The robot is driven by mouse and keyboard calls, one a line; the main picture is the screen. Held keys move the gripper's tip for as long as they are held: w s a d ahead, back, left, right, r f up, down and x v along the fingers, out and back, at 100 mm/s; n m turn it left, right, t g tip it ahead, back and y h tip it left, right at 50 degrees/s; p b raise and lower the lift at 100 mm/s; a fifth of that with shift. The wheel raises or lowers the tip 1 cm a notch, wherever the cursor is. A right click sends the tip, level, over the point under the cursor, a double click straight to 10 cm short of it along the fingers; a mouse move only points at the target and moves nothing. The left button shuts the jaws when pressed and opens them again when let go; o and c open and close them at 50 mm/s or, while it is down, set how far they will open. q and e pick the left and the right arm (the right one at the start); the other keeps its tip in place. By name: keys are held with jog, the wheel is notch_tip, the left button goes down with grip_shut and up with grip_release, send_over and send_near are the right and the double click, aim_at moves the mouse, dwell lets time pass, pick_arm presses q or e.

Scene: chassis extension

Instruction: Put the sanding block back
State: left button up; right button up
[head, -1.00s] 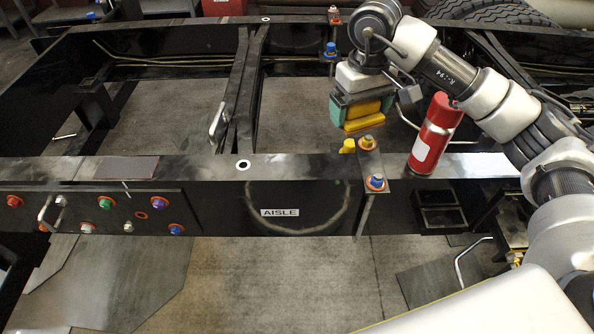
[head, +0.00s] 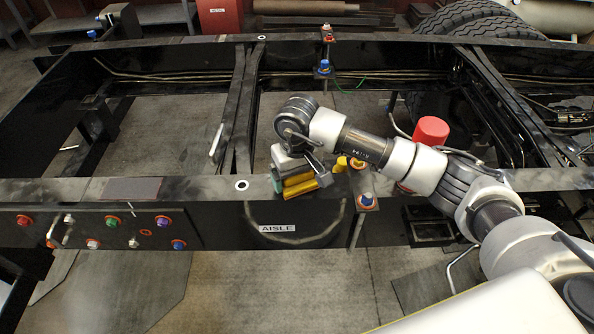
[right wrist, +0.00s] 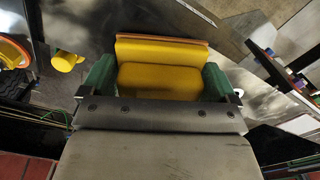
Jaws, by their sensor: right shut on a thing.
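The yellow sanding block (head: 302,187) is held in my right gripper (head: 292,180), above the near black rail and left of the bolted bracket. In the right wrist view the sanding block (right wrist: 162,78) sits between the green fingers of my right gripper (right wrist: 160,85), with a thin orange-brown layer along its far edge. A flat dark grey-brown rectangular patch (head: 133,190) lies on the near rail (head: 210,190), well to the left of the gripper. My left gripper is not in view.
A red can (head: 431,130) stands on the rail at the right, partly behind my arm. The rail is clear between block and patch, except a white-ringed hole (head: 241,185).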

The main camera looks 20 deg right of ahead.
jog(key=shift+f, duration=0.1)
jog(key=shift+f, duration=0.1)
jog(key=o, duration=0.7)
jog(key=shift+r, duration=0.4)
notch_tip(320, 180, up, 11)
jog(key=b, duration=0.3)
jog(key=shift+f+b, duration=0.2)
jog(key=shift+b, duration=0.1)
jog(key=shift+r, duration=0.45)
